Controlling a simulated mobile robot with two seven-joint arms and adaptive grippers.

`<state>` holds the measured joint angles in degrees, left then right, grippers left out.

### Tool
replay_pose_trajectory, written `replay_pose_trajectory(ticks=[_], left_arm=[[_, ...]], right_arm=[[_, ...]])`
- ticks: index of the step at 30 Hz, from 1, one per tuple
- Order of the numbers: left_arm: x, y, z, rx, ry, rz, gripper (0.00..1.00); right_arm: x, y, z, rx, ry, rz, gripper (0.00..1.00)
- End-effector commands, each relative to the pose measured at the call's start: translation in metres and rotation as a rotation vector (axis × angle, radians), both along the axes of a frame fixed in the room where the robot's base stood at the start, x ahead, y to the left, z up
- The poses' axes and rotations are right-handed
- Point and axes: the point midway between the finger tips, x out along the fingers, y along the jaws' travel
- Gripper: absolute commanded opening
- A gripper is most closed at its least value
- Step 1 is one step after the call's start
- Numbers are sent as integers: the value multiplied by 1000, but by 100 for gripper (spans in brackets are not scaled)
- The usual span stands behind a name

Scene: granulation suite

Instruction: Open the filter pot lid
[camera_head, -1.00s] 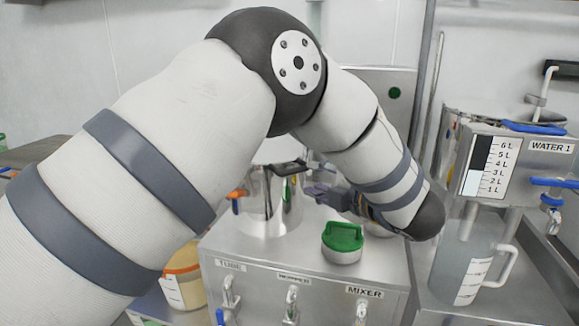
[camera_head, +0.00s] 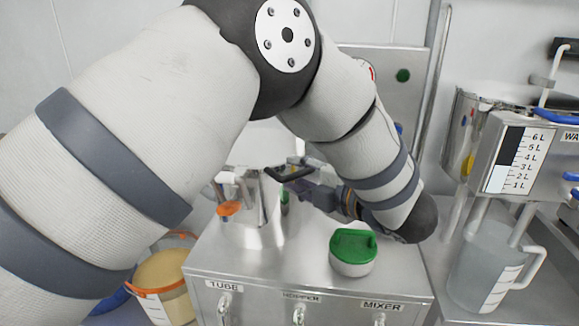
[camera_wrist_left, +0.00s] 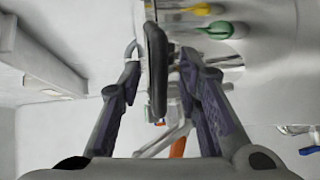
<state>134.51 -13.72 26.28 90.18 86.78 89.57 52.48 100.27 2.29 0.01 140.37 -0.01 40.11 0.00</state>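The filter pot (camera_head: 252,212) is a shiny metal pot on top of the steel cabinet, partly behind my left arm in the head view. A black bar handle (camera_head: 290,173) shows at its top. It stands upright in the picture in the wrist view (camera_wrist_left: 156,75). My left gripper (camera_head: 297,186) is at this handle. In the wrist view its two fingers (camera_wrist_left: 160,78) are apart, one on each side of the bar, with gaps visible. An orange-tipped lever (camera_head: 228,208) sits at the pot's side. The lid surface is mostly hidden. My right gripper is not in view.
A green-lidded container (camera_head: 353,252) stands on the steel cabinet (camera_head: 300,272) in front of my left wrist. An orange-rimmed bucket (camera_head: 165,285) is at lower left. A clear jug (camera_head: 490,268) stands under the water tank (camera_head: 520,160) at right.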

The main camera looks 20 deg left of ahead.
Motion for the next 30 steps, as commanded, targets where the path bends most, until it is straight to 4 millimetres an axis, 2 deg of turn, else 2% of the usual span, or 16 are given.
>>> replay_pose_trajectory(ticks=[12, 16, 17, 25, 30], left_arm=[[-2, -2, -1, 0, 0, 1, 31], [-2, -2, -1, 0, 0, 1, 2], [-2, -2, -1, 0, 0, 1, 0], [-2, -2, 0, -1, 4, 2, 0], [-2, -1, 10, -14, 41, 2, 0]], right_arm=[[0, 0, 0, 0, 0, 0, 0], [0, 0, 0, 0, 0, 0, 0], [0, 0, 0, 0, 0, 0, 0], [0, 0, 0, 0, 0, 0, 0], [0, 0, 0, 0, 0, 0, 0]])
